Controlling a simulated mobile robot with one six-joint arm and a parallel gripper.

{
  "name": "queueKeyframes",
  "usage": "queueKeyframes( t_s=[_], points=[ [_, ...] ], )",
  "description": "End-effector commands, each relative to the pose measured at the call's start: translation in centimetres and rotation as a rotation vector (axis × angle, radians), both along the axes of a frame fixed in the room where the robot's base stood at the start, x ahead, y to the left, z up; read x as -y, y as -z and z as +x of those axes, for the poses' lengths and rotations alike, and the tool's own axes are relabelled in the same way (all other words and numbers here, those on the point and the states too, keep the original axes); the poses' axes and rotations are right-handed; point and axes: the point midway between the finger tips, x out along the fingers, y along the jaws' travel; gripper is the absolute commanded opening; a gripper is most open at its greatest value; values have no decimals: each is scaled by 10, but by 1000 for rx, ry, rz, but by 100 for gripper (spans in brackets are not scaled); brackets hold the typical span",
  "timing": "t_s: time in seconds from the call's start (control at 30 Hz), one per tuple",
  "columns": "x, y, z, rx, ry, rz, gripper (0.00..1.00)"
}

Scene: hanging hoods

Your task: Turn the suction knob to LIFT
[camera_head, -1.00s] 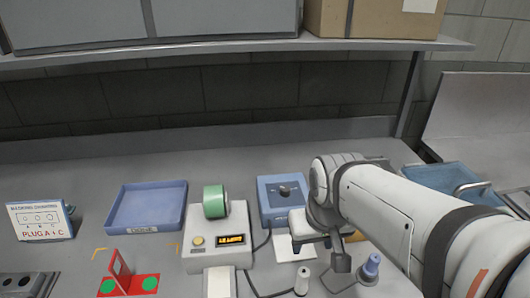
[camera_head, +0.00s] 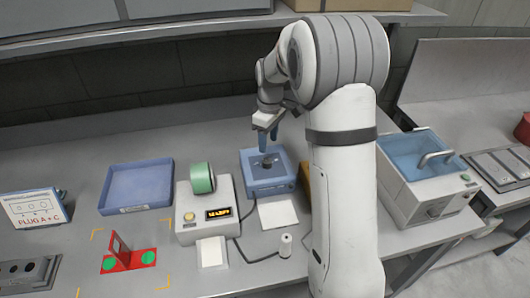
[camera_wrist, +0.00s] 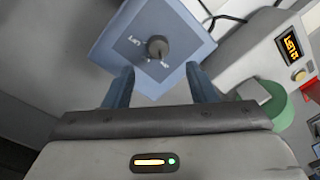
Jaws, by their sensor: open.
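The suction knob (camera_head: 267,161) is a dark round knob on top of a blue box (camera_head: 270,185). In the wrist view the knob (camera_wrist: 158,47) sits near the middle of the box's face (camera_wrist: 190,38), with white lettering beside it; one word looks like LIFT, at the knob's left. I cannot tell exactly where the knob points. My gripper (camera_head: 265,142) is above the box. In the wrist view its two blue fingers (camera_wrist: 160,85) are spread apart and empty, with the knob beyond their tips, roughly between them.
A white device (camera_head: 208,228) with a green roll (camera_head: 201,178) and a lit display stands left of the box. A blue tray (camera_head: 137,187) lies farther left. A white card (camera_head: 278,213) and a small spool (camera_head: 286,246) are in front. A water basin (camera_head: 428,180) is at right.

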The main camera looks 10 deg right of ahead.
Motion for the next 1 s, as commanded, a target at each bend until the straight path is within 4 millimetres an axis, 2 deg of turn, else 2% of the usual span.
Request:
queueKeyframes(
  t_s=[0.17, 0.5, 0.6, 0.97, 1.0],
  points=[
    [0, 13, 5, -8, -20, 2, 52],
    [-3, 64, 2, -9, -20, 2, 52],
    [-3, 75, 2, -7, -20, 2, 52],
    [-4, 82, 2, -5, -20, 2, 52],
    [-4, 82, 2, -5, -20, 2, 49]
  ],
)
